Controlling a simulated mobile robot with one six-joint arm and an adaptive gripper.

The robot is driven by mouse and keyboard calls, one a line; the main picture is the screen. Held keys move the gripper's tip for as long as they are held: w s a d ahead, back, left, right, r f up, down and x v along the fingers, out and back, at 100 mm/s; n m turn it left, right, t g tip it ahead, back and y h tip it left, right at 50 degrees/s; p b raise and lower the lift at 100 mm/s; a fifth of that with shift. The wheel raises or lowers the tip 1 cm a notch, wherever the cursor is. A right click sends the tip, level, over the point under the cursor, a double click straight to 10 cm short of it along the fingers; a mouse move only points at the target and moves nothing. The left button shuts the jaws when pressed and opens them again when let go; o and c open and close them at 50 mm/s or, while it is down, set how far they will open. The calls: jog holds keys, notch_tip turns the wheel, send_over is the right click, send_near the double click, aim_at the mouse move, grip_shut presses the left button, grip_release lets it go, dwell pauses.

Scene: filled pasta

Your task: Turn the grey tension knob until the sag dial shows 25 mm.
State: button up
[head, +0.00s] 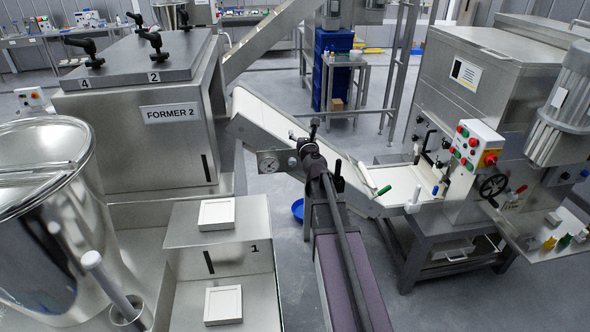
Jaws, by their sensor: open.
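A small round sag dial (268,162) is set in a plate on the side of the inclined conveyor, in the middle of the head view. Its needle and figures are too small to read. A small round grey part, which looks like the tension knob (292,162), shows just right of the dial. My gripper (304,131) is at the far end of my arm, close to the conveyor's side and up and right of the dial. Its jaws are open and look empty. I cannot tell whether it touches the knob, and it may hide part of that area.
The inclined conveyor (262,108) runs down to the right to a machine with a red-buttoned control box (477,143) and a black handwheel (493,186). The Former 2 machine (130,130) and a steel drum (45,215) stand at left. A blue bowl (298,209) is on the floor.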

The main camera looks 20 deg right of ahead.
jog(key=b, duration=2.1)
send_near(293, 163)
jog(key=v, duration=0.3)
jog(key=shift+s+a+f, duration=0.1)
jog(key=shift+s+f, duration=0.05)
jog(key=shift+s, duration=0.15)
jog(key=shift+w, duration=0.1)
jog(key=x, duration=1.3)
jog(key=shift+w, duration=0.3)
jog(key=c, duration=1.1)
